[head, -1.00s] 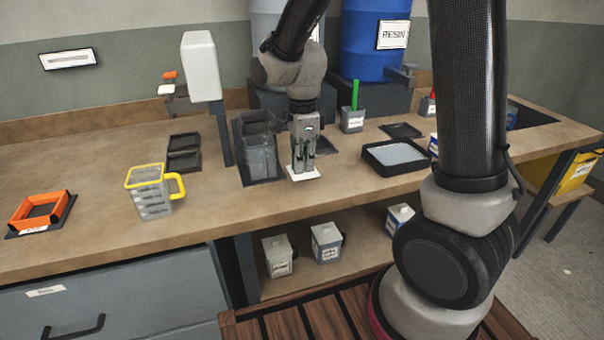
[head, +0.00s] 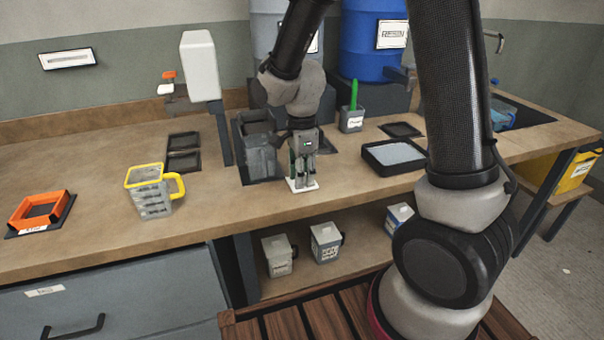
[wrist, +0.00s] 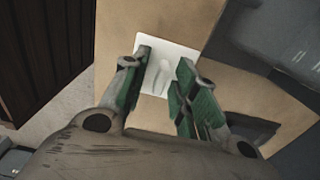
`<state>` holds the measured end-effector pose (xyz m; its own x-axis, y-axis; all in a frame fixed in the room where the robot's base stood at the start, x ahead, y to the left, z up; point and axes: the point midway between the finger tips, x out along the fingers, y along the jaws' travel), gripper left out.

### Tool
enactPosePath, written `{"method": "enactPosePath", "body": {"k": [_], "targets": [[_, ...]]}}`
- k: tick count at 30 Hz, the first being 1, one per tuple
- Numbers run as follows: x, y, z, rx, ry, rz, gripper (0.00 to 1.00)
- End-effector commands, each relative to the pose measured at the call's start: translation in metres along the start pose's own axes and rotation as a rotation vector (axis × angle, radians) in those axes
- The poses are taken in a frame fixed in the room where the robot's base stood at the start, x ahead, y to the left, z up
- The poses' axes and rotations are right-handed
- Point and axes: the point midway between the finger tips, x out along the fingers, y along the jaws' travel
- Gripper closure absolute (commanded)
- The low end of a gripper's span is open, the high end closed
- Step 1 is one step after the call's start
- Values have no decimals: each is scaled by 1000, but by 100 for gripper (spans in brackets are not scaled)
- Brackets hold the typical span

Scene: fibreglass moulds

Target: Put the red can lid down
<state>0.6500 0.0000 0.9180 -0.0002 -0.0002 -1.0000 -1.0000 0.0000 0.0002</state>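My gripper (head: 302,178) points down just above a white square plate (head: 314,186) near the front edge of the bench. In the wrist view its green-padded fingers (wrist: 164,60) stand apart on either side of a small pale shape (wrist: 161,74) over the white square. No finger visibly closes on it. I see no clearly red lid in either view. I cannot tell whether the pale shape is part of a lid or a mark on the plate.
A grey bin (head: 258,160) stands close behind left of my gripper. A black tray (head: 395,158) lies to the right, a grey cup with a green stick (head: 352,115) behind. A yellow-rimmed jug (head: 150,190) and orange frame (head: 40,212) stand left.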

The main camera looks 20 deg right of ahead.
Motion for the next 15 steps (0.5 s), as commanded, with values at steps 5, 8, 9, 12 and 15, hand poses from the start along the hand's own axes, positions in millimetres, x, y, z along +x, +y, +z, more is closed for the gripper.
{"method": "enactPosePath", "body": {"k": [5,8,9,12,15], "targets": [[-5,0,0,0,-1,-1,70],[-18,-1,0,0,-1,-3,70],[-26,-1,0,0,-2,-4,70],[-49,-1,0,0,-2,-5,70],[-73,-1,0,0,-2,-5,70]]}}
